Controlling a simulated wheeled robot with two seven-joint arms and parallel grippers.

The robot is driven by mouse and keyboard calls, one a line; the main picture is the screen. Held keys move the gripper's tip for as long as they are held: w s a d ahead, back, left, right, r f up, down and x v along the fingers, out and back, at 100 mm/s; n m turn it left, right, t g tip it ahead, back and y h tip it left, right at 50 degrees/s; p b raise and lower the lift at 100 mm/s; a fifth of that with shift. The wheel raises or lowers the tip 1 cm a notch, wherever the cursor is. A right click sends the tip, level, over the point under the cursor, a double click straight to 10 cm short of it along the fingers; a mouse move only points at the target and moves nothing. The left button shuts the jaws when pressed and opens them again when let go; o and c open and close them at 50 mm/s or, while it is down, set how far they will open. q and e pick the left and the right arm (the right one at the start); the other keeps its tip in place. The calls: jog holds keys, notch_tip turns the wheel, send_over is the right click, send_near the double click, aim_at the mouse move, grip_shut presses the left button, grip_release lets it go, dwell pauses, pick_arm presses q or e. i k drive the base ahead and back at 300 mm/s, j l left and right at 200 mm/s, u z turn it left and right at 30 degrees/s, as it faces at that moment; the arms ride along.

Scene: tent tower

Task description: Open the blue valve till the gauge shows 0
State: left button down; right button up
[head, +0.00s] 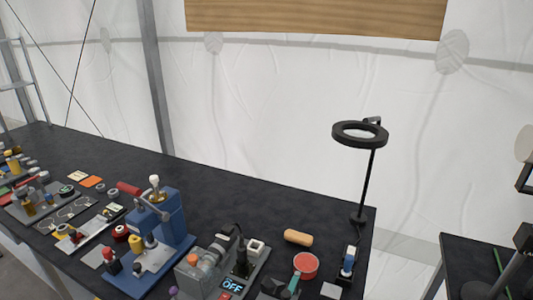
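I cannot make out a blue valve or a gauge for certain in the head view. A blue bench device (172,222) with a red-handled lever (130,189) and a white knob on top stands on the dark table. A small blue-and-white part (348,262) sits near the table's right end; its kind is too small to tell. Neither of my grippers shows in this view.
The dark table (270,205) is crowded along its front, with a unit showing OFF (232,287), a tan cylinder (298,238) and a red round dish (306,265). A black ring lamp (360,134) stands at the right end. The table's back strip is clear.

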aim_at(48, 197)
jog(key=u, duration=1.65)
jog(key=i+j, duration=0.95)
jog(key=i, duration=0.25)
